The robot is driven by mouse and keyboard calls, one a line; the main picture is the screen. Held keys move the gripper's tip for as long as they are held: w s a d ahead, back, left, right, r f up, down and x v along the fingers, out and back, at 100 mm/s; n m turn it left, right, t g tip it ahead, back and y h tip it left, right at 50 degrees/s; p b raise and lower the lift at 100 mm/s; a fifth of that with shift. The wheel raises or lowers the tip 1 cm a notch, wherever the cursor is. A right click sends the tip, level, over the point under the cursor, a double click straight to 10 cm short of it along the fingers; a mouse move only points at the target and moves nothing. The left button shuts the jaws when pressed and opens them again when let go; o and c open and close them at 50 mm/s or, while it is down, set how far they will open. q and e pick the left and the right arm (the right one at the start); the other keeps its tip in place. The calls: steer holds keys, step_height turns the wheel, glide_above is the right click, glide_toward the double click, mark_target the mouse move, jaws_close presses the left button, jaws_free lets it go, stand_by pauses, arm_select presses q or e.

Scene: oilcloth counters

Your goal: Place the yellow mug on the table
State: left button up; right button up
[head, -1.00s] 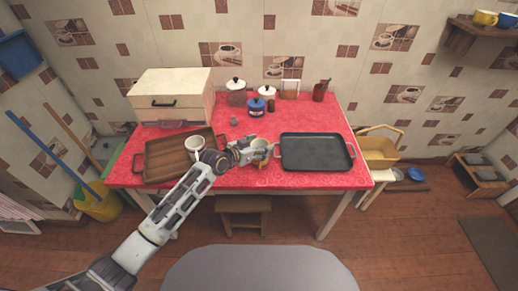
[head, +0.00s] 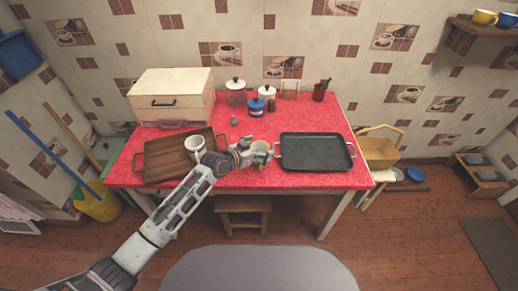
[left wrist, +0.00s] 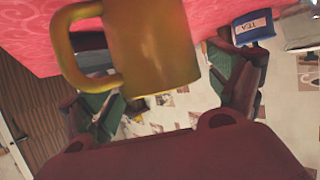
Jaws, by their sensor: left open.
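A yellow mug (head: 260,146) stands on the red-covered table (head: 300,178) near its front edge, left of the black tray. My left gripper (head: 257,152) is open at the mug and partly covers it in the head view. In the left wrist view the mug (left wrist: 155,45) is large and close, its handle to the left, and it lies between the spread fingers of my left gripper (left wrist: 165,75). Contact between the fingers and the mug cannot be told. My right gripper is not in view.
The black tray (head: 315,152) lies close on the right. A blue canister (head: 257,108) and jars stand behind. Another yellow mug (head: 485,18) is on the wall shelf.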

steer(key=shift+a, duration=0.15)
arm_select(q)
steer(key=shift+r, duration=0.15)
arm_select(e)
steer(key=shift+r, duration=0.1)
arm_select(q)
steer(key=shift+v, duration=1)
steer(key=v, duration=1)
steer(key=shift+p, duration=0.3)
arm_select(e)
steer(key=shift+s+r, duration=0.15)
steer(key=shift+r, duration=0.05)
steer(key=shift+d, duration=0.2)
